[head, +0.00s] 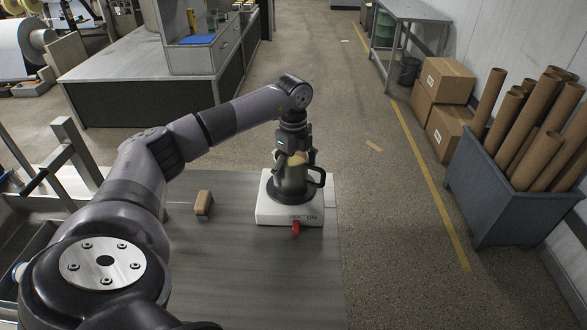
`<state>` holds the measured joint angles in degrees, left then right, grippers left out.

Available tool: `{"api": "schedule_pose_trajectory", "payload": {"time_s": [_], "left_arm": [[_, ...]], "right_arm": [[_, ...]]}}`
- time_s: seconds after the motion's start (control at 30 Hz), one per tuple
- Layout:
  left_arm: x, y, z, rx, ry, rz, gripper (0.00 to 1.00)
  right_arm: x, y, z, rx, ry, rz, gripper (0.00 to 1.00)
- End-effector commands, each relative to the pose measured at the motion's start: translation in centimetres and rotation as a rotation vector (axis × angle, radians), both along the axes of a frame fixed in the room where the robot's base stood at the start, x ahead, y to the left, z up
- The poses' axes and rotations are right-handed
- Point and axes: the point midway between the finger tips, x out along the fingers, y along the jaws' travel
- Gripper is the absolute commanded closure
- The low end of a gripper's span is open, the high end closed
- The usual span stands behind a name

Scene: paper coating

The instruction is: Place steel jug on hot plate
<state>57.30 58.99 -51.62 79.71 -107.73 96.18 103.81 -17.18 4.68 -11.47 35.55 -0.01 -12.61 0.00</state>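The steel jug (291,182), with a black handle on its right side, stands upright on the dark round top of the white hot plate (272,215). The hot plate sits near the right edge of the grey table and has a red knob at its front. My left gripper (289,158) points down at the jug's top, with its fingers at the rim. The fingers are small and partly hidden against the jug, so I cannot tell whether they grip it. My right gripper is not in view.
A small brown block (204,203) lies on the table (235,265) left of the hot plate. A metal frame (75,150) stands at the left.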

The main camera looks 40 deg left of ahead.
Motion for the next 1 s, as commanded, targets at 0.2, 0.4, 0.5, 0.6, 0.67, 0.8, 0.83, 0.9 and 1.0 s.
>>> {"api": "schedule_pose_trajectory", "payload": {"time_s": [0.2,0.4,0.5,0.6,0.67,0.8,0.83,0.9,1.0], "left_arm": [[0.0,0.0,0.0,0.0,0.0,0.0,0.09],[0.1,0.0,0.6,0.0,-0.002,0.0,0.09],[0.1,0.0,1.7,-0.001,-0.005,0.0,0.09],[0.2,0.0,3.7,-0.001,-0.008,0.0,0.09],[0.2,0.0,5.0,0.0,-0.007,0.0,0.09],[0.2,-0.1,8.1,-0.001,-0.008,0.0,0.09],[0.2,-0.1,8.7,-0.001,-0.006,0.0,0.09],[0.1,0.0,9.9,-0.001,-0.005,0.0,0.09],[0.1,0.0,11.2,-0.001,-0.004,0.0,0.09]], "right_arm": [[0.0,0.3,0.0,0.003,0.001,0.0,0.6],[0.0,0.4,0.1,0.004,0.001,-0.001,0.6],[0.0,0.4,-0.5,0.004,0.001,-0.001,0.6],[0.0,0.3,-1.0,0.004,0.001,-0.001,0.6],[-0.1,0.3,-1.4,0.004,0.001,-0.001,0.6],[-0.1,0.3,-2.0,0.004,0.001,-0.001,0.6],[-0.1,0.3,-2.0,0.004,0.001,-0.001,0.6],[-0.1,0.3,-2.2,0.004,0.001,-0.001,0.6],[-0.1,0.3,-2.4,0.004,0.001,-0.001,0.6]]}}
